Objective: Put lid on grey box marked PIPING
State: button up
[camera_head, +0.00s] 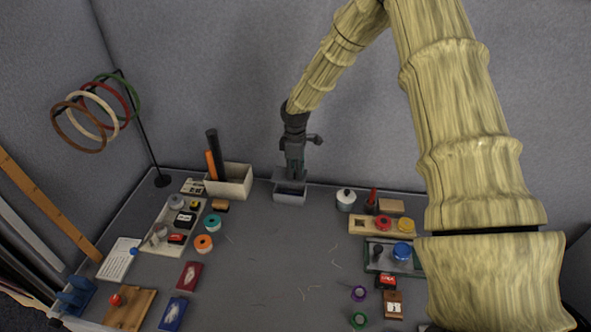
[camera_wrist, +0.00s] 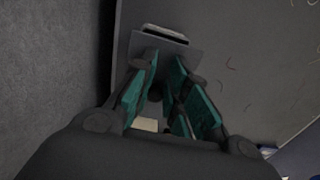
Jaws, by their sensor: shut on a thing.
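The grey box (camera_head: 290,199) stands at the back middle of the table, near the wall. A dark opening shows behind its front wall. I cannot read any marking on it. A flat grey piece, apparently the lid (camera_head: 281,175), is at my gripper's tips, over the back of the box. My gripper (camera_head: 294,174) points down there, shut on it. In the wrist view, my gripper's teal-padded fingers (camera_wrist: 163,70) reach a grey plate, apparently the lid (camera_wrist: 172,44), with a pale strip beyond it. Whether the lid touches the box is unclear.
A cream bin (camera_head: 231,184) with dark and orange rolls stands left of the box. A white jar (camera_head: 346,199) stands to its right. A ring stand (camera_head: 143,125) is at the far left. The table's middle, in front of the box, is mostly clear.

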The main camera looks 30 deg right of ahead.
jog(key=shift+f+b, duration=0.9)
jog(key=shift+f, duration=1.15)
jog(key=shift+f+p, duration=0.35)
jog(key=shift+p, duration=0.05)
dwell(2.0)
jog(key=o, duration=0.9)
jog(key=shift+c, duration=0.2)
jog(key=shift+o, duration=0.2)
jog(key=o, duration=0.4)
jog(key=shift+r, duration=0.1)
